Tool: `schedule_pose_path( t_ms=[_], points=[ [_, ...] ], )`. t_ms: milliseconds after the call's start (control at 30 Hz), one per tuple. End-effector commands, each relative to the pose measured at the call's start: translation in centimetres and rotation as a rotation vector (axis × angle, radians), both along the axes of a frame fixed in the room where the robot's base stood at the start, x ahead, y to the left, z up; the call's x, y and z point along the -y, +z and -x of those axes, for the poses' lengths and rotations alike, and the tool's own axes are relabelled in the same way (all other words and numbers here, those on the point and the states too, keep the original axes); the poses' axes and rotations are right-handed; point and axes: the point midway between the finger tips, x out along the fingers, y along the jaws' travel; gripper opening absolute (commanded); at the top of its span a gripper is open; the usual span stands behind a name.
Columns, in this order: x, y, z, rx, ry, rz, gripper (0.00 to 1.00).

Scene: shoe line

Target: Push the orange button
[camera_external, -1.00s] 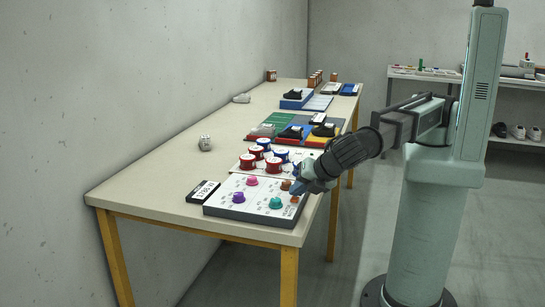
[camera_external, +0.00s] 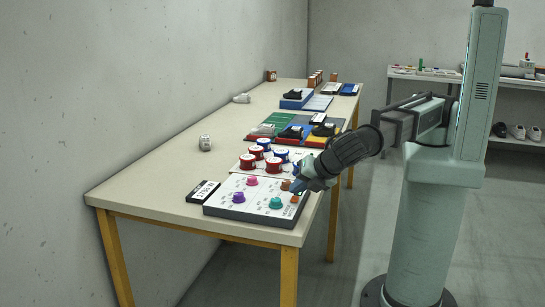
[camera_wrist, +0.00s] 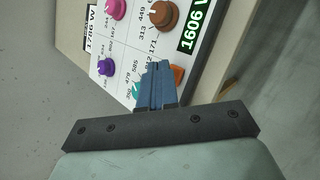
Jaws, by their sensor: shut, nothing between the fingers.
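The orange button (camera_wrist: 178,75) shows in the wrist view just right of my fingertips, partly hidden by them. In the external view the orange button (camera_external: 294,199) sits at the right edge of the white control panel (camera_external: 225,209), just below my fingertips. My gripper (camera_wrist: 155,68) is shut and empty, its blue fingers pointing down at the panel. In the external view my gripper (camera_external: 298,187) is over the panel's right side. I cannot tell whether the fingers touch the button.
The panel also carries a brown knob (camera_wrist: 163,14), a pink knob (camera_external: 252,181), a purple knob (camera_external: 238,197) and a teal knob (camera_external: 275,203). A small black-and-white label (camera_external: 203,191) lies left of the panel.

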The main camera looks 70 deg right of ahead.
Motion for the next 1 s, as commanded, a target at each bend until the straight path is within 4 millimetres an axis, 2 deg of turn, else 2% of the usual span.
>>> schedule_pose_path(
  t_ms=[267, 800, 1000],
  points=[
    [0.0, 0.8, 0.0, 0.001, 0.000, -0.001, 0.00],
    [-0.1, 5.1, 0.0, 0.001, 0.000, -0.002, 0.00],
    [0.0, 6.0, 0.0, 0.000, 0.000, 0.000, 0.00]
  ],
)
